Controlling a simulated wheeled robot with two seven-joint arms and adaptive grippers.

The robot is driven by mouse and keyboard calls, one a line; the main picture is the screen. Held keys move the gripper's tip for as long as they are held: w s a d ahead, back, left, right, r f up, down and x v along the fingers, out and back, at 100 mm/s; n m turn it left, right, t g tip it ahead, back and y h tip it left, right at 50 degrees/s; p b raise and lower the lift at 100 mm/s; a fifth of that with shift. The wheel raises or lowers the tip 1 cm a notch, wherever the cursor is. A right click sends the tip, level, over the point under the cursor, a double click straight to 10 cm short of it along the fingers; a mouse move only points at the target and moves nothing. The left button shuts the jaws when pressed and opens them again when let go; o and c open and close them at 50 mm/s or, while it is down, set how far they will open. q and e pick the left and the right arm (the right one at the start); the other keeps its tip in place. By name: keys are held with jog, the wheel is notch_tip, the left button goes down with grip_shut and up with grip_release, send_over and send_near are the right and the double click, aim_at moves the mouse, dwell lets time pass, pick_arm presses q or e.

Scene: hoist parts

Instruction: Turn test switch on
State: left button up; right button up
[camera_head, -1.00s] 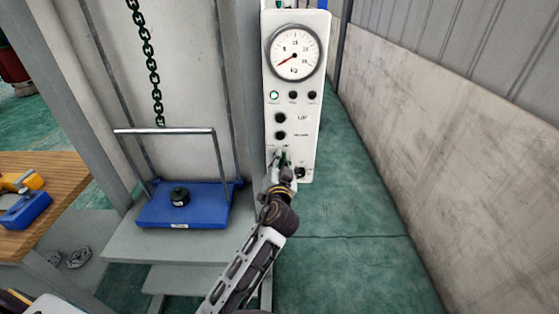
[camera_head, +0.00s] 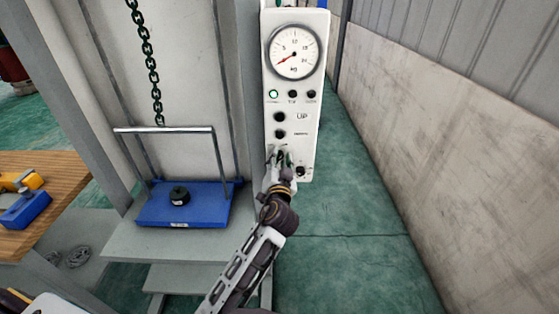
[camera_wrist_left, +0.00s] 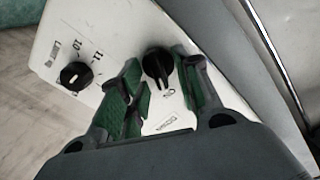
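The white control panel (camera_head: 309,150) stands upright in the head view. My left gripper (camera_head: 280,156) is at its lower part and hides what lies behind it. In the left wrist view a black rotary knob (camera_wrist_left: 157,62) on the panel, apparently the test switch, sits between the green-padded fingers of my left gripper (camera_wrist_left: 161,82). The fingers are apart, with gaps seen on both sides of the knob. Small print beside the knob is too blurred to read surely. My right gripper is not in view.
A second black knob (camera_wrist_left: 75,75) with number marks is beside the first. Above are a round gauge (camera_head: 293,52), a green lamp (camera_head: 273,94) and several black buttons. A blue platform (camera_head: 215,205) bearing a black weight (camera_head: 180,195) is left; a concrete wall (camera_head: 450,130) is right.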

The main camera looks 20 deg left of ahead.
pick_arm(q)
jog(key=v, duration=1.2)
dwell(0.4)
jog(key=shift+a, duration=0.1)
dwell(0.5)
